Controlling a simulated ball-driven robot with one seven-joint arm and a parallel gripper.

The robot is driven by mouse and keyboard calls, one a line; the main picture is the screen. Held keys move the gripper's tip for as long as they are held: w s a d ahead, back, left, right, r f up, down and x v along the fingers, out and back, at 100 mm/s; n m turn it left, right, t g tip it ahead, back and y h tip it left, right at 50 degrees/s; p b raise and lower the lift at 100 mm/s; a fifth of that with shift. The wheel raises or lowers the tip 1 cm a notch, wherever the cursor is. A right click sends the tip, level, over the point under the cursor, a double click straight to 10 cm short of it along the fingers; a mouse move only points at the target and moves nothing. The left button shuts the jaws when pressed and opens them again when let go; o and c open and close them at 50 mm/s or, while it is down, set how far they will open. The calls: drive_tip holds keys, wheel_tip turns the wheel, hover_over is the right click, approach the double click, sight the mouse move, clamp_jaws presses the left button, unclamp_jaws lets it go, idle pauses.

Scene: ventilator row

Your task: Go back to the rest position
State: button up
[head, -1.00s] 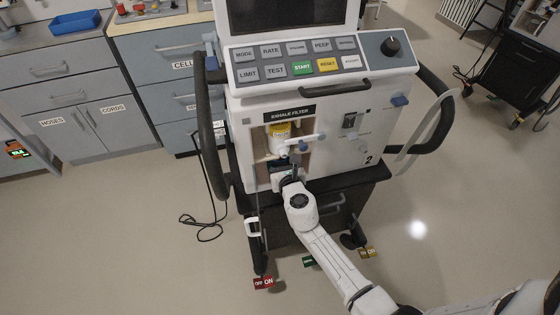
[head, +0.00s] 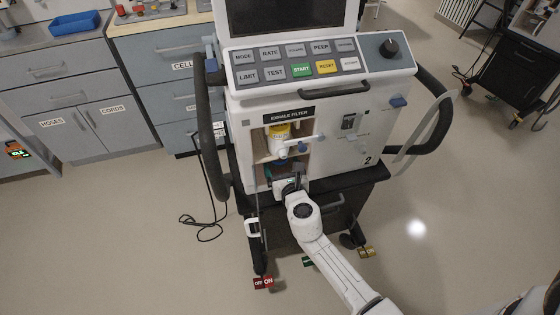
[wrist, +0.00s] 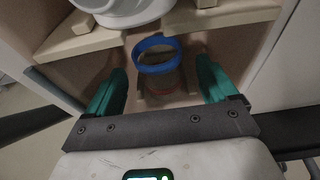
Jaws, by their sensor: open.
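My gripper (head: 287,178) is at the lower front of the exhale filter recess in the ventilator (head: 345,165). In the wrist view its green fingers (wrist: 162,80) are spread wide, with no object gripped. A white filter body with a yellow band (head: 279,131) stands above the gripper in the recess. Its white underside (wrist: 125,12) shows at the top of the wrist view, apart from the fingers.
Tan shelf pieces (wrist: 222,15) and recess side walls lie close around the fingers. A dark side handle (head: 205,130) flanks the ventilator. Red pedal tags (head: 263,282) are near the floor. Open floor (head: 440,260) lies right.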

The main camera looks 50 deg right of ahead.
drive_tip(key=v, duration=0.8)
drive_tip(key=shift+p, duration=0.4)
drive_tip(key=shift+d, duration=0.1)
